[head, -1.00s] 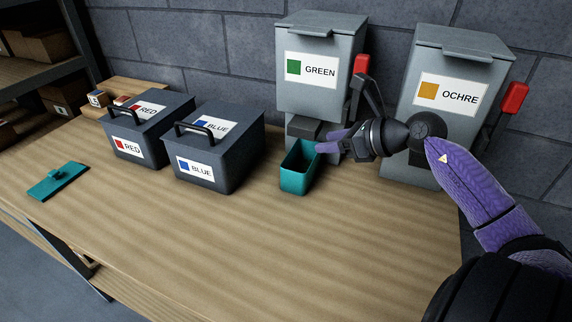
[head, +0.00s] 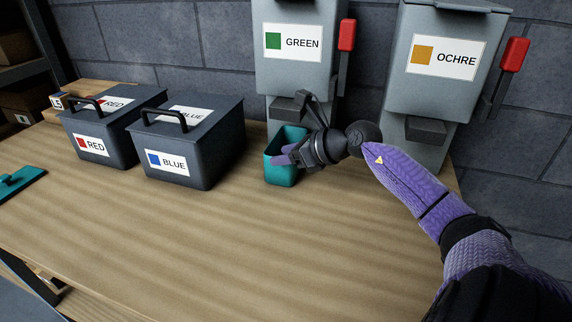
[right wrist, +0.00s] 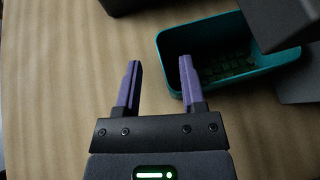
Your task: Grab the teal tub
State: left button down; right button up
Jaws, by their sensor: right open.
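The teal tub (head: 281,176) stands on the bench below the spout of the GREEN dispenser (head: 298,45). The tub also shows in the right wrist view (right wrist: 240,77), open at the top, with small green pieces inside. My right gripper (head: 284,154) is open and at the tub. In the right wrist view the gripper (right wrist: 159,66) has one finger left of the tub's near-left wall and the other overlapping the tub's opening. Contact cannot be told. My left gripper is not in view.
The OCHRE dispenser (head: 440,65) stands at the right. Dark RED (head: 95,143) and BLUE (head: 190,165) handled boxes stand left of the tub. A teal lid (head: 22,180) lies at the far left. The front of the bench (head: 230,240) is clear.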

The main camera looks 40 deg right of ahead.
jog(key=shift+x, duration=1.2)
jog(key=shift+c, duration=0.3)
grip_shut()
